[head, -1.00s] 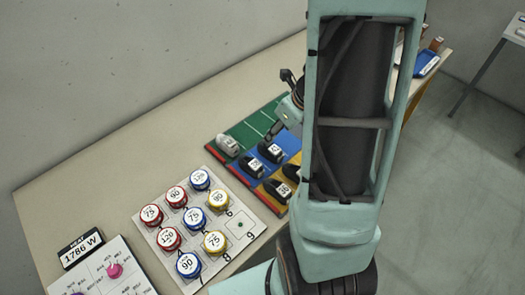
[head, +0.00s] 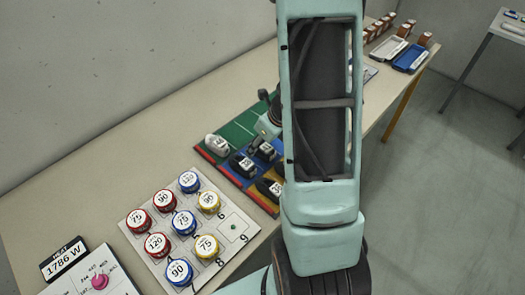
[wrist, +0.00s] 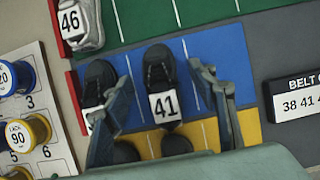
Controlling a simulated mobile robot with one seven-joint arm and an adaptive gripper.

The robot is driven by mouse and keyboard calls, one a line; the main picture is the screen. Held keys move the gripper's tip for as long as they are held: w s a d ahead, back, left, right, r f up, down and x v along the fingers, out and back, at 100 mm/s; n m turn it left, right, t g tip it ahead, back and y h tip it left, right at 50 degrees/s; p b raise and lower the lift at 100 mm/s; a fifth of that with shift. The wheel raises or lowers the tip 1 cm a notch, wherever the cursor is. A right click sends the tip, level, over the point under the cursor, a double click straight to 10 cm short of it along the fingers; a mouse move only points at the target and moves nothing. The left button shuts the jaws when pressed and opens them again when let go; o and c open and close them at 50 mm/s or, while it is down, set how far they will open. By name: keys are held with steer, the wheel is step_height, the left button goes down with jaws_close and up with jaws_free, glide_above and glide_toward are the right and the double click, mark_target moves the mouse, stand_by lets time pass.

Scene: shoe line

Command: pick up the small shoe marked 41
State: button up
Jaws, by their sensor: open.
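The small dark shoe marked 41 (wrist: 159,72) stands on the blue strip (wrist: 222,52), with its white label facing my wrist camera. My gripper (wrist: 160,76) is open, with one finger on each side of this shoe. The left finger overlaps a neighbouring dark shoe (wrist: 98,76) in the picture and hides most of its label. I cannot tell whether either finger touches a shoe.
A grey shoe marked 46 (wrist: 82,22) stands on the green strip (wrist: 140,20). Dark shoes (wrist: 176,145) on yellow sit close to my gripper. A board with coloured discs (head: 232,228) lies beside the mat. A dark belt sign (wrist: 297,96) is to the right.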

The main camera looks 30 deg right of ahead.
steer(key=c, duration=1.3)
steer(key=shift+o, duration=0.2)
steer(key=shift+r, duration=0.1)
